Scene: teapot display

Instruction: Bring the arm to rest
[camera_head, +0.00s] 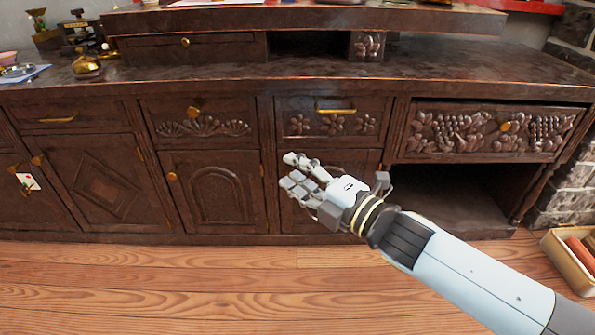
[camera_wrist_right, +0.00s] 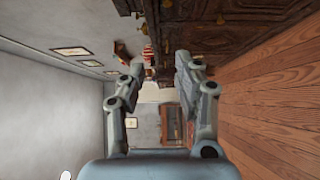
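My right gripper (camera_head: 305,178) reaches in from the lower right in the head view, in front of the lower doors of a dark carved wooden cabinet (camera_head: 330,75). Its fingers point to the left. In the right wrist view the two fingers of the right gripper (camera_wrist_right: 158,72) stand apart with nothing between them. It is open and empty. Whether it touches the cabinet front cannot be told from the head view. My left gripper is in neither view.
The cabinet has a carved drawer (camera_head: 490,130) at the right above an open dark recess (camera_head: 450,195). A brass teapot-like object (camera_head: 87,66) stands on the top at the far left. A crate (camera_head: 572,262) sits on the floor at the right. The wooden floor (camera_head: 150,285) in front is clear.

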